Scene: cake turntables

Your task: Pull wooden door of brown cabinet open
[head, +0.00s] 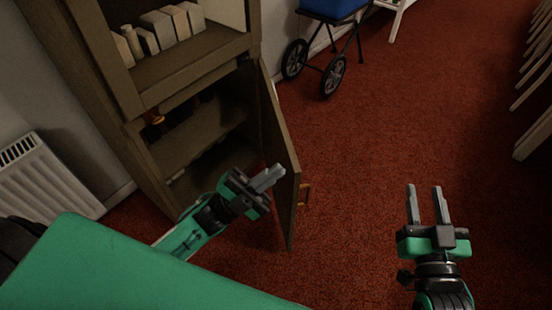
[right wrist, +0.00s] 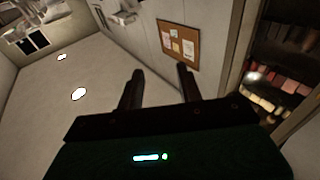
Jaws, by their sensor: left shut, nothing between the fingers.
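The brown cabinet (head: 150,103) stands at the upper left of the head view. Its lower wooden door (head: 276,150) is swung well open toward me, with a small orange-brown handle (head: 304,195) on its outer face. My left gripper (head: 268,178) is shut and empty, on the inner side of the door, with its fingertips close to the panel; I cannot tell whether they touch. My right gripper (head: 427,205) is open and empty over the carpet, to the right of the door. Its two fingers also show apart in the right wrist view (right wrist: 160,85).
A white radiator (head: 45,180) is at the left wall. Stacked chairs (head: 540,75) line the right edge. The red carpet (head: 430,110) between is clear.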

